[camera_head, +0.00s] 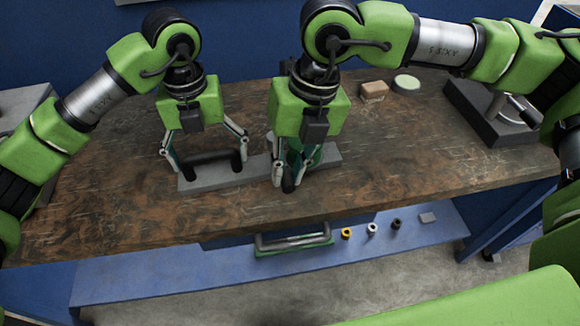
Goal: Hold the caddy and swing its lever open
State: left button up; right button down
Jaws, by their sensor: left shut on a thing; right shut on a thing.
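The caddy has a flat grey base (205,181) on the wooden bench, with a black bar handle (212,158) at its left part. My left gripper (205,164) is above this end, its fingers wide apart and shut on the caddy's handle at either end. A dark lever (288,185) with a black rounded end rises at the caddy's right part. My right gripper (289,176) points down there and is shut on the lever. The fingers and palm hide much of the lever and the dark green part behind it.
A tan block (373,91) and a pale round disc (406,83) lie at the back. A dark grey stand (490,115) is at the right. Below the bench edge, a blue shelf (165,275) carries small rings. The bench front left is clear.

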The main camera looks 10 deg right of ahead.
pick_arm(q)
jog(key=shift+d, duration=0.1)
pick_arm(e)
jog(key=shift+a, duration=0.1)
jog(key=c, duration=1.9)
grip_release()
jog(key=shift+r, duration=0.1)
jog(key=r, duration=0.4)
jog(key=d+r, duration=0.1)
jog(key=r, duration=0.2)
jog(key=d+r, duration=0.1)
jog(key=r, duration=0.3)
jog(key=shift+w+d+r, duration=0.15)
jog(key=shift+d+r, duration=0.1)
jog(key=shift+r, duration=0.05)
pick_arm(q)
jog(key=o, duration=2)
jog(key=shift+r, duration=0.1)
